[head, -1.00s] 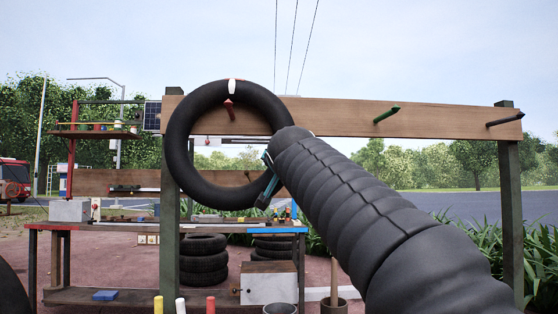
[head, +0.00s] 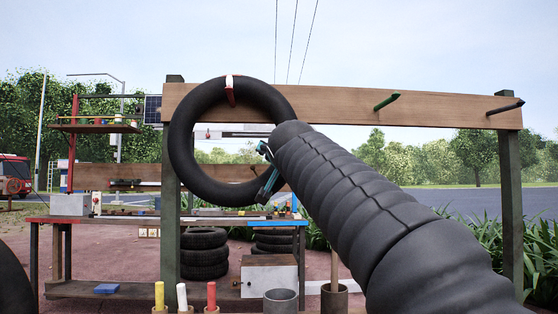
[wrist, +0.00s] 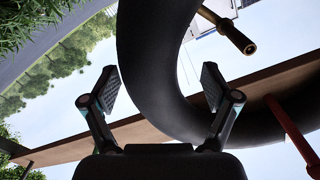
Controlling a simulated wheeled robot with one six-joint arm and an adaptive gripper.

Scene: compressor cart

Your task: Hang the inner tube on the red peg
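The black inner tube (head: 188,150) stands upright against the wooden beam in the head view. A white mark (head: 229,80) shows at its top. The red peg (head: 230,97) shows in front of the tube's upper band, at the top of its hole; contact there is hard to tell. My gripper (head: 268,170) is at the tube's lower right side, partly hidden by my arm. In the wrist view the fingers are spread around the tube (wrist: 150,50), with a gap at the left finger. The red peg (wrist: 287,130) also shows there, crossing the tube at the right.
The beam (head: 330,103) also carries a green peg (head: 386,102) and a dark peg (head: 505,107) to the right. A brass-coloured peg (wrist: 235,32) shows in the wrist view. A workbench (head: 110,219) and stacked tyres (head: 204,255) stand below and behind.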

